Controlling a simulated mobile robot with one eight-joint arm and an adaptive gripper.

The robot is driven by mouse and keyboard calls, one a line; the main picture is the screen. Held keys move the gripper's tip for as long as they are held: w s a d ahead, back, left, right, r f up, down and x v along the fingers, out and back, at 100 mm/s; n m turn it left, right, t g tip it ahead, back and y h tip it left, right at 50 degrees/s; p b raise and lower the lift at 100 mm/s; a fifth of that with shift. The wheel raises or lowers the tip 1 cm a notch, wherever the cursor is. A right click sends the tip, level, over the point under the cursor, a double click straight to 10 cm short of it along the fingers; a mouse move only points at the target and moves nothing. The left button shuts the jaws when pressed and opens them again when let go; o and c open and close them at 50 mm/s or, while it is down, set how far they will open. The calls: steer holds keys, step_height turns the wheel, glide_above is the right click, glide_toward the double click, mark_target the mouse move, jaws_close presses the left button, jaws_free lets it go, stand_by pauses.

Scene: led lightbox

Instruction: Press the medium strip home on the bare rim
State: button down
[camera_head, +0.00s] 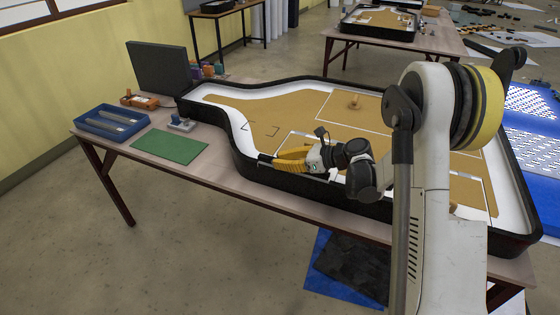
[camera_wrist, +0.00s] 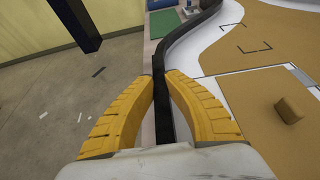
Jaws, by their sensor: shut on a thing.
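My gripper (camera_head: 270,158) is low over the near left part of the lightbox rim (camera_head: 245,167), its yellow fingers pointing left. In the wrist view my gripper (camera_wrist: 162,80) has its fingers closed in on a narrow dark piece, apparently the medium strip (camera_wrist: 165,112). This piece lines up with the black rim (camera_wrist: 185,40), and I cannot tell where one ends and the other begins. Whether the strip is fully seated is hidden by the fingers. A blue tray (camera_head: 82,128) at the table's left end holds pale strips (camera_head: 113,121).
A green mat (camera_head: 170,147), a small grey-blue device (camera_head: 181,123), an orange tool (camera_head: 139,100) and a dark monitor (camera_head: 160,67) are left of the lightbox. A brown block (camera_wrist: 289,110) lies on the tan panel (camera_wrist: 262,100). Floor is open beside the table's near edge.

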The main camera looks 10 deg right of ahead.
steer(key=shift+f+b, duration=1.4)
steer(key=shift+f, duration=0.1)
steer(key=c, duration=1.4)
jaws_free()
steer(key=shift+c, duration=0.2)
steer(key=shift+p+v, duration=0.65)
steer(key=shift+v, duration=3.4)
